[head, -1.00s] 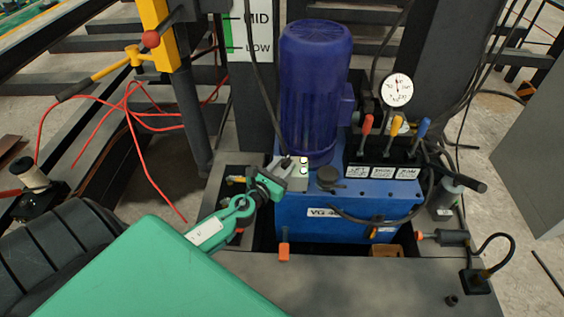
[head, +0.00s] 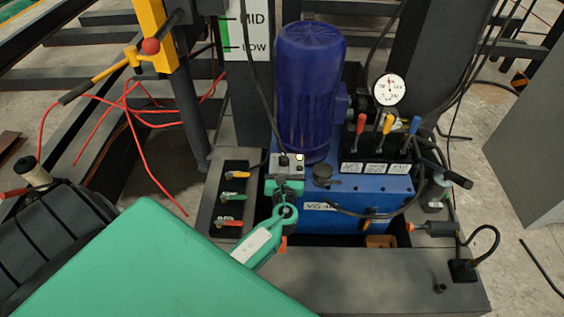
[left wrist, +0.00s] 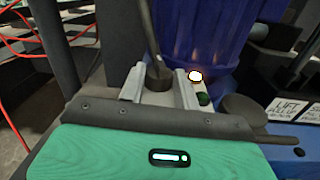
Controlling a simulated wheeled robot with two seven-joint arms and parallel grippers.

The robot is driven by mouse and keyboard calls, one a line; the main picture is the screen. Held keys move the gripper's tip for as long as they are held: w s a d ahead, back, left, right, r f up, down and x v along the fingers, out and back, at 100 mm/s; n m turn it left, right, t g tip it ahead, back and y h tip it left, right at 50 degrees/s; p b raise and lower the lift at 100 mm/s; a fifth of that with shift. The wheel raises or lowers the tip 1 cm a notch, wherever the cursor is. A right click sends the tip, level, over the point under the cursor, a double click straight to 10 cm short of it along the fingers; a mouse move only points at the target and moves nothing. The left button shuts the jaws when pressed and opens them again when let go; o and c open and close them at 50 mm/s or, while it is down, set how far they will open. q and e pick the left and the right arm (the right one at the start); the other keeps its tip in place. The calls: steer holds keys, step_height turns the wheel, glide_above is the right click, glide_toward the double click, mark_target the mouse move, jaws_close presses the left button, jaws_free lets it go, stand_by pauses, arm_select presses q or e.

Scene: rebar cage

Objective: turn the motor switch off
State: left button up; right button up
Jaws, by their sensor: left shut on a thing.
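The motor switch is a small grey box (head: 299,160) at the foot of the blue motor (head: 310,90), with a black knob (left wrist: 158,76). A bright white lamp (left wrist: 195,76) and a green button (left wrist: 204,99) sit on its right side in the left wrist view. My left gripper (head: 286,166) reaches the box from below in the head view. In the left wrist view its two grey fingers (left wrist: 158,84) stand on either side of the knob and are shut on it. The knob's lower part is partly hidden. My right gripper is not in view.
The blue tank (head: 340,215) carries red, yellow and blue levers (head: 385,130) and a round gauge (head: 389,90) right of the motor. A panel with several small coloured valves (head: 232,198) lies left of the gripper. A black cable (head: 262,90) hangs close to the switch.

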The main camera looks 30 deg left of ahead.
arm_select(q)
steer(key=n+g+y, duration=0.2)
steer(key=shift+w+d+y, duration=0.15)
steer(key=shift+d+y, duration=0.05)
steer(key=shift+y, duration=0.1)
steer(key=shift+w+d+n+g+y, duration=0.1)
steer(key=shift+w+n+g+y, duration=0.05)
steer(key=shift+n+g+y, duration=0.75)
steer(key=shift+w+d+n+g+y, duration=0.15)
steer(key=shift+n+g+y, duration=0.85)
steer(key=shift+g, duration=0.7)
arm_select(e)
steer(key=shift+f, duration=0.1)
arm_select(q)
steer(key=shift+n, duration=0.3)
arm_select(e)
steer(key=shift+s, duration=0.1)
arm_select(q)
steer(key=o, duration=1)
steer(key=shift+c, duration=0.2)
